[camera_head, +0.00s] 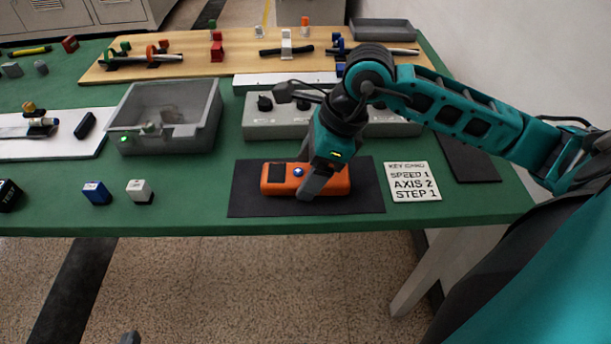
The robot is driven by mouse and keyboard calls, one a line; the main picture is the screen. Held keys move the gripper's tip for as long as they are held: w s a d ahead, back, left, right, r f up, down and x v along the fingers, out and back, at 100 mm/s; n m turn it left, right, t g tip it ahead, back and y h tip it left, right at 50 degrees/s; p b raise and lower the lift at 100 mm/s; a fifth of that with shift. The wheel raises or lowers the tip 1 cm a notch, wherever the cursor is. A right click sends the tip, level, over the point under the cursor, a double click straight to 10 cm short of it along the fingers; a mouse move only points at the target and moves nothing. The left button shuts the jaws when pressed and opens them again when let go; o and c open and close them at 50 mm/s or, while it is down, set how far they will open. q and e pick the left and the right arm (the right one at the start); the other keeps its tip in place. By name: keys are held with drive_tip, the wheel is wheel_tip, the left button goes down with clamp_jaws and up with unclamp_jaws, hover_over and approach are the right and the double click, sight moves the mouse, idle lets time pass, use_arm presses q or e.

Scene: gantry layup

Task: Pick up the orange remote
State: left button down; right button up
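The orange remote (335,184) lies flat on a black mat (245,205) near the table's front edge. It has a dark screen at its left end and a blue button in the middle. My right gripper (306,176) points down over the remote's middle. One finger crosses its top to the front edge, and the other is partly hidden behind it. The fingers are apart, but I cannot tell whether they press on the remote. A small grey tip at the bottom edge (130,338) may be my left gripper, almost wholly out of view.
A white card (412,182) reading "SPEED 1, AXIS 2, STEP 1" lies right of the mat. A grey control box (262,128) stands behind the remote. A grey clear-lidded bin (200,135) stands left. Blue (96,193) and white (139,190) blocks lie at the front left.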

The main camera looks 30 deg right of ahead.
drive_tip(key=c, duration=0.9)
drive_tip(key=shift+r, duration=0.1)
drive_tip(key=shift+c, duration=1)
